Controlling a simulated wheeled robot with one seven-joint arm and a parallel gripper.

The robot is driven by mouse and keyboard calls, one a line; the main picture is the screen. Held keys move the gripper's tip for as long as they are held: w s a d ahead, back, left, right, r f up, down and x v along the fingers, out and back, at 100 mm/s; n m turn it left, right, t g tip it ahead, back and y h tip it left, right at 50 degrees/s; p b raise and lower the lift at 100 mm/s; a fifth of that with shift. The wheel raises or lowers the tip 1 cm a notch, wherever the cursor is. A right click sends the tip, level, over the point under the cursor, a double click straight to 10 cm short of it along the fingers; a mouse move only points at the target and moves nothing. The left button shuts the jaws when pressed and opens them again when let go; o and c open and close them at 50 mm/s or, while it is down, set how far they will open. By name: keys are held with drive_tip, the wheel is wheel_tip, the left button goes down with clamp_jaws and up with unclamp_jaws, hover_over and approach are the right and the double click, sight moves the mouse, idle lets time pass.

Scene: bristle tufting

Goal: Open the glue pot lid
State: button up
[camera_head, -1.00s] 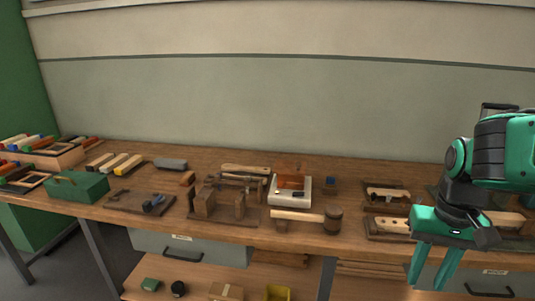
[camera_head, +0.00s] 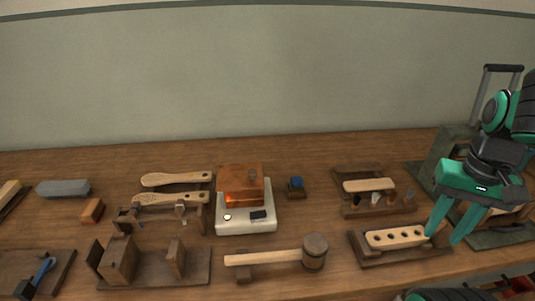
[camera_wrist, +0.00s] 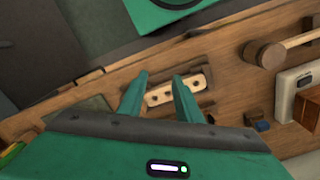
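The glue pot looks to be the copper-brown square box (camera_head: 241,183) with a small knob on its top, standing on a white heater base (camera_head: 246,221) at the middle of the bench. Its lid appears to be on. An orange glow shows at its front. In the wrist view the pot (camera_wrist: 307,108) is partly cut off at the right edge. My gripper (camera_head: 444,237) is open and empty, well to the right of the pot, above the front right of the bench. In the wrist view its fingers (camera_wrist: 160,82) are spread, with a drilled wooden block behind them.
The drilled block (camera_head: 396,237) lies on a dark tray below my gripper. A wooden mallet (camera_head: 313,252) lies in front of the pot. Brush handles (camera_head: 172,198) lie left of it, and a small blue-topped block (camera_head: 296,187) stands right of it. The bench behind is clear.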

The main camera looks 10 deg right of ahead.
drive_tip(key=shift+w+a, duration=0.15)
drive_tip(key=shift+w, duration=0.05)
drive_tip(key=shift+o, duration=1.1)
drive_tip(key=w+a+r+n, duration=0.35)
drive_tip(key=w+n, duration=0.25)
drive_tip(key=w, duration=0.3)
wheel_tip(320, 180, up, 5)
drive_tip(key=n, duration=1.8)
hover_over(252, 171)
wheel_tip(252, 171, down, 10)
drive_tip(key=shift+f, duration=0.15)
drive_tip(key=shift+c, duration=0.5)
